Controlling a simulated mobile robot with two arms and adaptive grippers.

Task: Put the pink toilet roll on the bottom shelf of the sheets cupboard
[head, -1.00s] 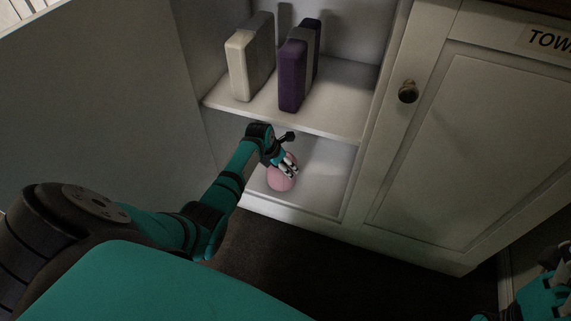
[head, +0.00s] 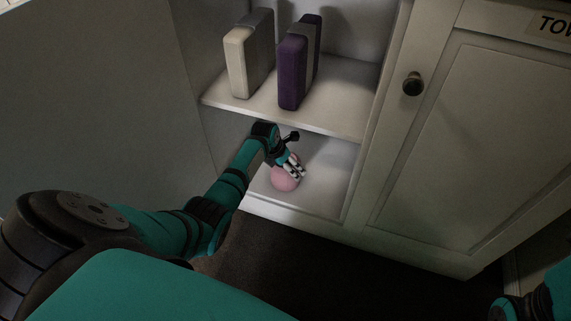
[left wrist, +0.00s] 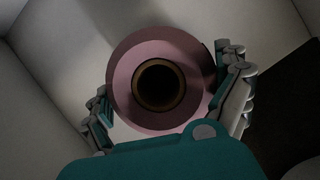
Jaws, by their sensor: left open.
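The pink toilet roll (head: 284,180) rests on the bottom shelf (head: 321,190) of the open cupboard, near its front edge. My left gripper (head: 293,170) is at the roll, partly covering it in the head view. In the left wrist view the roll (left wrist: 122,72) shows end-on with its brown core hole, and the fingers of the left gripper (left wrist: 168,112) stand open on either side of it. I cannot tell whether a finger touches it. At the lower right edge of the head view a teal part of my right arm shows, but its gripper does not.
The shelf above (head: 345,108) holds a cream folded bundle (head: 237,65) and a purple folded bundle (head: 292,75). An open door (head: 95,95) stands at the left. A closed door with a knob (head: 412,84) and a partly cut-off label is at the right. The dark floor lies in front.

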